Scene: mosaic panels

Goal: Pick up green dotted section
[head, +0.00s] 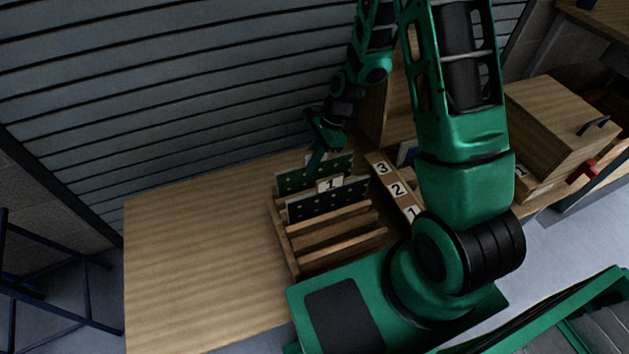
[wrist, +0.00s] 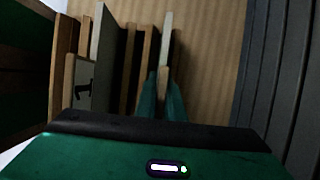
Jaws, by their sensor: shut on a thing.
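The green dotted section (head: 293,182) is an upright green panel with pale dots at the far end of a wooden slotted rack (head: 283,232). My gripper (head: 317,160) is above its top edge and shut on it. In the wrist view, my gripper's green fingers (wrist: 163,98) close on either side of a pale tab at the top of the section (wrist: 165,45), which shows edge-on. The section's lower edge is hidden, so I cannot tell whether it rests in its slot.
A dark dotted panel (head: 326,203) with a "1" tag stands just in front in the rack; nearer slots look empty. A wooden block numbered 3, 2, 1 (head: 397,188) is to the right. The table's left side (head: 190,255) is clear. A slatted wall (head: 170,90) rises behind.

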